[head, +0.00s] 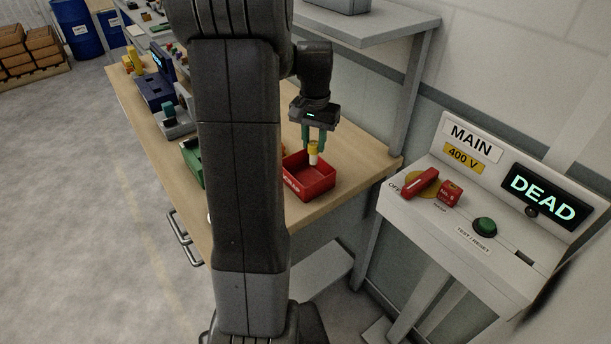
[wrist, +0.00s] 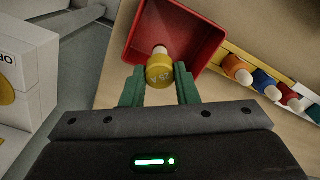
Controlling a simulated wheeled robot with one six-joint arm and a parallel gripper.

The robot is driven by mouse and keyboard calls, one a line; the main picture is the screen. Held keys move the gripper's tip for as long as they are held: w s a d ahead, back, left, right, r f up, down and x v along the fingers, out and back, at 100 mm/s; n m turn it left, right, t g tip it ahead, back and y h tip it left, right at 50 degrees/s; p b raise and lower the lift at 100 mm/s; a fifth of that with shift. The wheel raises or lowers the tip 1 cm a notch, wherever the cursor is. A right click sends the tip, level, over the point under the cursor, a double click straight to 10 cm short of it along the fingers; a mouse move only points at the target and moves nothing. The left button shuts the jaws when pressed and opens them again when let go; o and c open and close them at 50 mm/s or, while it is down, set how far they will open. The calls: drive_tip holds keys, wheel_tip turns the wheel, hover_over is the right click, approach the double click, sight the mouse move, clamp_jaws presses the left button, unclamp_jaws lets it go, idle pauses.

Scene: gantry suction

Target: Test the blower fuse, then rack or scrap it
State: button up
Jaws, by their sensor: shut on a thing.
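My gripper (head: 315,141) is shut on a yellow-and-white fuse (head: 313,152) and holds it upright, white end down, over the red scrap box (head: 318,186). In the wrist view the fuse's yellow cap (wrist: 159,72) sits between the green fingers of my gripper (wrist: 160,84), with the red box (wrist: 205,38) beyond it. The box's visible floor is bare. A blue tester-like device (head: 155,88) with a small lit screen stands farther back on the bench; its reading is too small to tell. A green container (head: 190,158) is partly hidden behind my arm.
A yellow rack (wrist: 240,52) with orange, blue, red and green fuses lies beside the box in the wrist view. At right, a panel reads MAIN 400 V and its display (head: 541,197) reads DEAD. It carries a red handle (head: 421,182) and green button (head: 485,227). A shelf post (head: 411,95) stands behind the bench.

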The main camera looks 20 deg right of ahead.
sight(313, 153)
wheel_tip(313, 153, down, 4)
drive_tip(key=b, duration=0.2)
drive_tip(key=shift+f+b, duration=0.2)
drive_tip(key=shift+b, duration=0.2)
drive_tip(key=o, duration=1.1)
drive_tip(key=shift+o, duration=0.2)
drive_tip(key=shift+r, duration=0.1)
